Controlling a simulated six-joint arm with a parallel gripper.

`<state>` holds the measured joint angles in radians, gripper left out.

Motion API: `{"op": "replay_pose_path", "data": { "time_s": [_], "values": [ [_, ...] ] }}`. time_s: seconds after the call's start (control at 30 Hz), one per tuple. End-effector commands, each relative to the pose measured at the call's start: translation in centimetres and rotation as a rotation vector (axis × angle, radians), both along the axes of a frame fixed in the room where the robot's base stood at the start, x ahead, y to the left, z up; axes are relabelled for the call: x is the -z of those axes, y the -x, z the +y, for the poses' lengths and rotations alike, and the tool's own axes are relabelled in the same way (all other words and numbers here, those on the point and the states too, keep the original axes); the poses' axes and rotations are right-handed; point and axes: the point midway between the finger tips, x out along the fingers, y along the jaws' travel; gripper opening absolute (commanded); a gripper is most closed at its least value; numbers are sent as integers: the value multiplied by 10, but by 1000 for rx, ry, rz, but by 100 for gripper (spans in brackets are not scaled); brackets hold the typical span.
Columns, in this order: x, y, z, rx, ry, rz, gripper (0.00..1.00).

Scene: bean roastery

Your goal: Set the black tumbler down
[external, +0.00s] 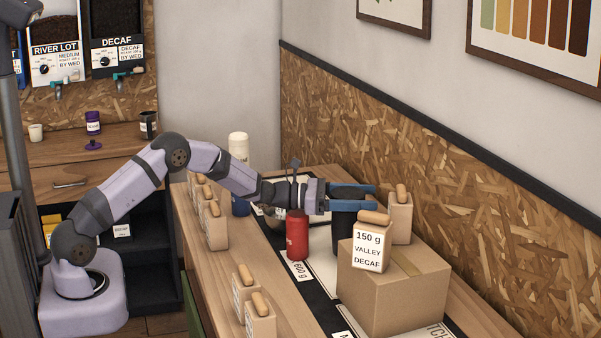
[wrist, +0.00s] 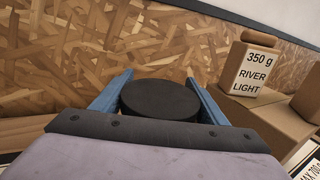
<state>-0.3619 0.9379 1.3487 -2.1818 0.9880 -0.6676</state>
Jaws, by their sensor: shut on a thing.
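The black tumbler (external: 343,236) is between the two blue fingers of my gripper (external: 352,192). It looks upright in the external view, just left of a cardboard box that hides its lower part. I cannot tell whether its base touches the table. In the wrist view my gripper (wrist: 160,98) is shut on the tumbler, whose round dark top (wrist: 160,100) fills the space between the fingers.
The cardboard box (external: 398,292) bears a bag marked 150 g Valley Decaf (external: 369,248). Another bag (external: 400,220) stands behind it; a River Light bag (wrist: 252,72) shows in the wrist view. A red canister (external: 297,235) stands left of the tumbler. Several bags line the table's left side.

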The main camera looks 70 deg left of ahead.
Motion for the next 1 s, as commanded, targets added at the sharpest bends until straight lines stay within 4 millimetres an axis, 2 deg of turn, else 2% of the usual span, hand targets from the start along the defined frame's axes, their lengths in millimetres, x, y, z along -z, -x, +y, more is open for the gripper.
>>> {"op": "replay_pose_path", "data": {
  "time_s": [0.93,0.97,1.0],
  "values": [
    [11,0,0,0,0,-3,24],
    [10,0,0,0,0,-3,74],
    [10,0,0,0,0,-3,84]
  ]
}}
